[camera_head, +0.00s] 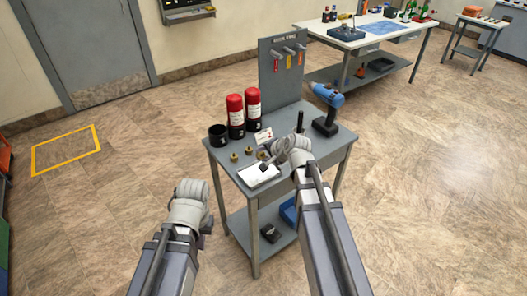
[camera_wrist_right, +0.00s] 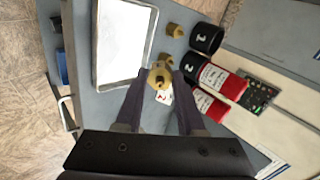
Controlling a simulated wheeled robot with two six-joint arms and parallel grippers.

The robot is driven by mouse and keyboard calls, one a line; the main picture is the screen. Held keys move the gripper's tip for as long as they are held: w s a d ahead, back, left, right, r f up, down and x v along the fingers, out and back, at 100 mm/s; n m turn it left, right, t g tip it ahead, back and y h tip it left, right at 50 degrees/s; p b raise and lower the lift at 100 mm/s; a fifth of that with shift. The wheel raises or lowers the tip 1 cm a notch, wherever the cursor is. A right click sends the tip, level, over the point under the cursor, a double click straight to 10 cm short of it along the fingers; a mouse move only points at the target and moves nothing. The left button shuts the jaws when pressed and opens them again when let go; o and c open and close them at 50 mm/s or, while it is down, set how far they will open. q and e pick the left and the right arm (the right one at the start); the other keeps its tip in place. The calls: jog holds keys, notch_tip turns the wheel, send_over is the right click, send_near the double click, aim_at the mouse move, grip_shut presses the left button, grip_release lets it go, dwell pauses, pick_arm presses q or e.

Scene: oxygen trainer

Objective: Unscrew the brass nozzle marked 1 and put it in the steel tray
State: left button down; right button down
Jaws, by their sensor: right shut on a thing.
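My right gripper (camera_wrist_right: 158,88) is shut on a brass nozzle (camera_wrist_right: 158,76), held between its fingertips beside the steel tray's long edge. No mark can be read on this nozzle. The steel tray (camera_wrist_right: 126,44) looks empty and bright in the right wrist view; it also shows on the cart in the head view (camera_head: 258,175), partly behind my right gripper (camera_head: 266,164). Another brass piece (camera_wrist_right: 175,30) stands on the cart beyond. My left gripper (camera_head: 206,229) hangs in front of the cart at the left, and its fingers are too hidden to judge.
The grey cart (camera_head: 221,160) carries two red-and-black cylinders (camera_head: 235,104), an empty black cup marked 1 (camera_wrist_right: 205,38), and a blue drill (camera_head: 327,97). An upright grey panel (camera_head: 268,78) with hanging tools stands at its back. A white workbench (camera_head: 345,40) is farther back.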

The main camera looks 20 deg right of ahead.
jog(key=shift+f, duration=0.1)
notch_tip(320, 180, down, 8)
jog(key=b, duration=0.7)
jog(key=shift+r+b, duration=0.2)
jog(key=shift+b, duration=0.15)
jog(key=shift+c, duration=2.2)
grip_release()
